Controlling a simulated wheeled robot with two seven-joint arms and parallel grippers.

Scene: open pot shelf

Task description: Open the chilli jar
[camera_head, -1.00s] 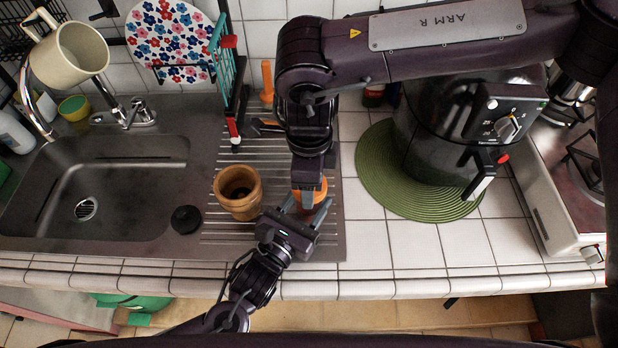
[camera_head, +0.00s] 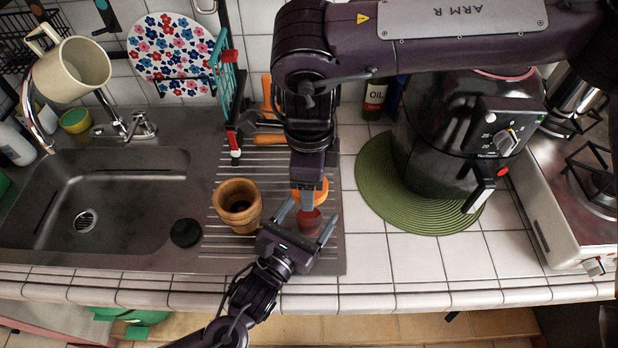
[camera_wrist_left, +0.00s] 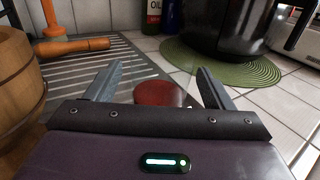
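The chilli jar (camera_head: 309,224) stands upright on the ribbed drainer beside the sink. In the left wrist view its red round top (camera_wrist_left: 160,93) shows uncovered. My left gripper (camera_head: 307,218) is open, with one finger on each side of the jar and gaps between. In the left wrist view its fingers (camera_wrist_left: 158,82) are spread wide. The orange lid (camera_head: 322,186) is at my right gripper (camera_head: 308,198), which comes down from above and appears shut on it. The lid does not show in the left wrist view, so it seems raised off the jar. The right fingers partly hide it.
A wooden mortar (camera_head: 225,190) stands left of the jar. A black air fryer (camera_head: 440,160) stands on a green mat (camera_head: 385,205) at right. The tiles (camera_head: 415,258) in front of the mat are clear.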

